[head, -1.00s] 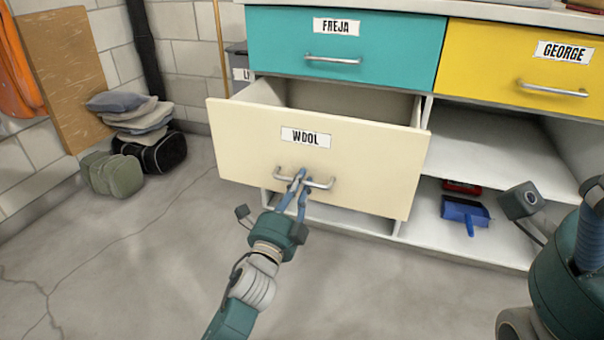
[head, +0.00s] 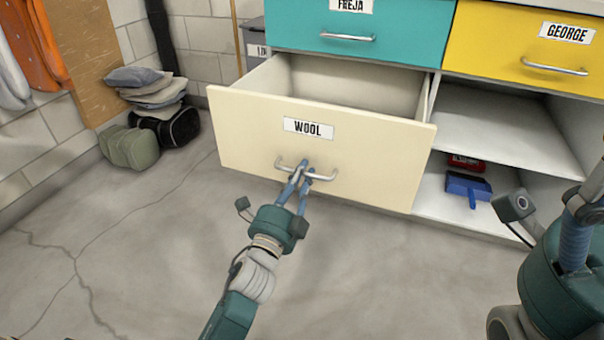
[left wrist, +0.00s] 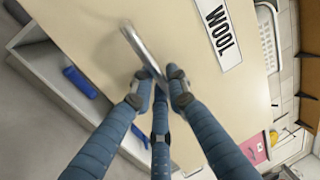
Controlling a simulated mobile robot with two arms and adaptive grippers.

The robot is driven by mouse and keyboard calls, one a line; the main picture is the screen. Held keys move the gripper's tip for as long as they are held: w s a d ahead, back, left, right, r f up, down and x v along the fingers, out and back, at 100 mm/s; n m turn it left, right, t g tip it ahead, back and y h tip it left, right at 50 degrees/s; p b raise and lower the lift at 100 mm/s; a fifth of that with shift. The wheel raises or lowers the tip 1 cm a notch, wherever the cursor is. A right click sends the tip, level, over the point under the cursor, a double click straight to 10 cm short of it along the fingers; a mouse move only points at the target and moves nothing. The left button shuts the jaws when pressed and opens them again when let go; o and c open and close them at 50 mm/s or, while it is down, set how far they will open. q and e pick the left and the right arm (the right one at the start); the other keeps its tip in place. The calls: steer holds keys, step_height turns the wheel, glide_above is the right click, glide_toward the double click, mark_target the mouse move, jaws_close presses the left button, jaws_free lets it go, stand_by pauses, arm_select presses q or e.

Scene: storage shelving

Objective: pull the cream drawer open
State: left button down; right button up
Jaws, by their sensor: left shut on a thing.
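The cream drawer (head: 370,165) labelled WOOL stands out from the cabinet, and its empty-looking inside shows behind the front panel. Its metal bar handle (head: 322,178) is low on the front. My left gripper (head: 300,172) is shut on the handle near its middle. In the left wrist view the handle (left wrist: 138,45) runs between the fingers of my left gripper (left wrist: 160,85), close to the cream front. My right arm shows at the right edge of the head view, but its fingertips are not in view.
A teal drawer (head: 400,42) labelled FREJA and a yellow drawer (head: 480,50) labelled GEORGE are shut above. Open shelves at right hold a blue dustpan (head: 466,186). Bags (head: 133,148) and stacked cushions (head: 140,78) lie at left. The floor in front is clear.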

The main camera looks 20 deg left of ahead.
arm_select(q)
steer(key=c, duration=1.8)
jaws_free()
steer(key=s, duration=0.4)
steer(key=s+f, duration=0.1)
steer(key=s, duration=0.2)
steer(key=s+f, duration=0.1)
steer(key=s, duration=0.3)
steer(key=shift+s+a+f, duration=0.1)
steer(key=shift+s+a, duration=0.05)
steer(key=shift+s, duration=0.2)
